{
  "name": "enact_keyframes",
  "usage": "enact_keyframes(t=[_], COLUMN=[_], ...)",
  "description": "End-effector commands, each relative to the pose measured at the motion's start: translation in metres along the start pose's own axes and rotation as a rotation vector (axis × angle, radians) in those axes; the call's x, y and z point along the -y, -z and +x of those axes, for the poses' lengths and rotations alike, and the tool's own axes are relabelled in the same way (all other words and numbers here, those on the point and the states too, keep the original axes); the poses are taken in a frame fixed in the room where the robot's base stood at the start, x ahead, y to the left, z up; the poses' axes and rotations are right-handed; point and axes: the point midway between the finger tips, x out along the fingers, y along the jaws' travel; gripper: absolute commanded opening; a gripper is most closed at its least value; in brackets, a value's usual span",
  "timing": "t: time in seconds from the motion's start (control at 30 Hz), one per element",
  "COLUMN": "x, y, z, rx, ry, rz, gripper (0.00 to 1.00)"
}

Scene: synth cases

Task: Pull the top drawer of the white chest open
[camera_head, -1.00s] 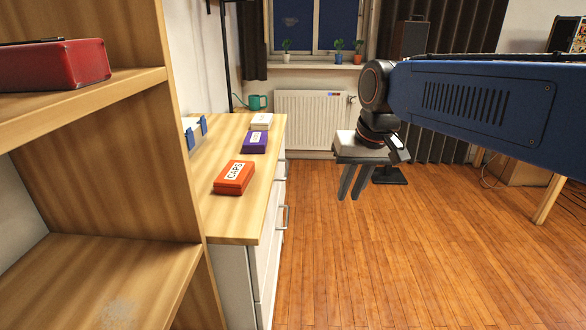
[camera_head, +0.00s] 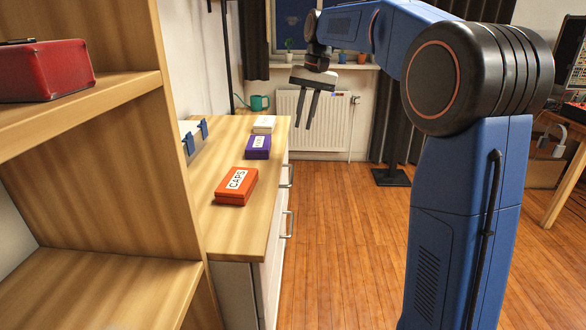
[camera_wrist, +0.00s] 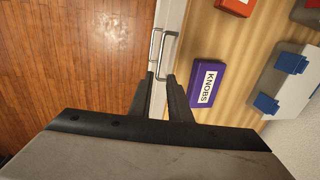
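The white chest (camera_head: 266,270) stands at the left centre of the head view, with a wooden top and white front. Two metal bar handles, one farther (camera_head: 289,176) and one nearer (camera_head: 288,224), stick out from its front, which looks closed. In the wrist view two handle bars (camera_wrist: 163,50) overlap just beyond my fingertips; I cannot tell which drawer each belongs to. My gripper (camera_head: 306,126) is open and empty, fingers pointing down, near the chest's far front edge. In the wrist view the fingers (camera_wrist: 160,77) are apart, with no visible contact on a handle.
On the chest top lie an orange CAPS box (camera_head: 236,186), a purple KNOBS box (camera_head: 258,146), a white box (camera_head: 264,124) and a blue-clipped binder (camera_head: 194,143). A wooden shelf (camera_head: 110,92) fills the left. A radiator (camera_head: 330,125) stands behind. The floor (camera_head: 345,240) right of the chest is clear.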

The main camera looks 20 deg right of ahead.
Motion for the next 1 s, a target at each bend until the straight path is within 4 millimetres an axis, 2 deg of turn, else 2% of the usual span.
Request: enact_keyframes(t=[0.17,0.27,1.0], x=[0.002,0.002,0.001], y=[0.005,0.004,0.003], z=[0.007,0.019,0.146], rx=[0.006,0.008,0.008], ry=[0.001,0.000,-0.001], rz=[0.004,0.004,0.004], gripper=[0.17,0.17,0.17])
